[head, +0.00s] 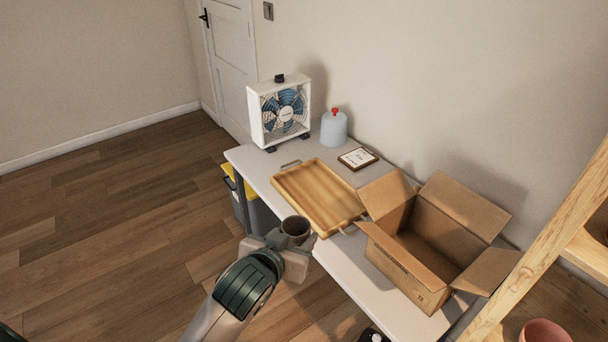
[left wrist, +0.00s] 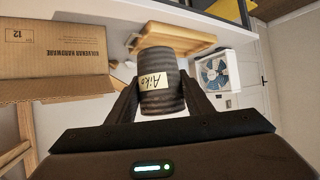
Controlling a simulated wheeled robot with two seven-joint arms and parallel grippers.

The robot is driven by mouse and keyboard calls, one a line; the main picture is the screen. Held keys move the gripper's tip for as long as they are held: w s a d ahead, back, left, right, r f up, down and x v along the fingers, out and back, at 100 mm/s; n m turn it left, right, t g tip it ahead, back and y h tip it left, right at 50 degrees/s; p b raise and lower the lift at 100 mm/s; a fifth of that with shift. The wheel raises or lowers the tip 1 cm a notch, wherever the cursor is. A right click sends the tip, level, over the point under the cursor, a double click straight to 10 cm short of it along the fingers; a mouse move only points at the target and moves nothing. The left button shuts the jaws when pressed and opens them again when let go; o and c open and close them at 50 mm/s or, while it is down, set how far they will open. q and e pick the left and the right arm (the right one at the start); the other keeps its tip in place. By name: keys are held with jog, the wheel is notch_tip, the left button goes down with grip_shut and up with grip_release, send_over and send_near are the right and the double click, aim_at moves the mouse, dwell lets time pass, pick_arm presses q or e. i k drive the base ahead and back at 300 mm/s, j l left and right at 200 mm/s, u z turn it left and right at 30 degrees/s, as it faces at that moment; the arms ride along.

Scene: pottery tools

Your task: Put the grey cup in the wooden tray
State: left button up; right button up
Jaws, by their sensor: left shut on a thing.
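The grey cup (head: 296,229) is held by my left gripper (head: 285,248), in front of the near edge of the white table. In the left wrist view the cup (left wrist: 162,100) is ribbed and dark grey, with a pale label reading "Aiko", between the two fingers of the left gripper (left wrist: 160,100). The wooden tray (head: 318,194) lies empty on the table, just beyond the cup. The tray also shows behind the cup in the left wrist view (left wrist: 192,42). My right gripper is not in view.
An open cardboard box (head: 405,276) stands right of the tray. A framed card (head: 358,158), a jug with a red cap (head: 334,128) and a white fan (head: 280,110) stand behind it. A yellow-lidded bin (head: 244,205) is beside the table (head: 254,167). A wooden shelf (head: 545,250) is at right.

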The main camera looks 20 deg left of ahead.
aim_at(320, 195)
jog(key=i+j, duration=0.65)
jog(key=i, duration=0.2)
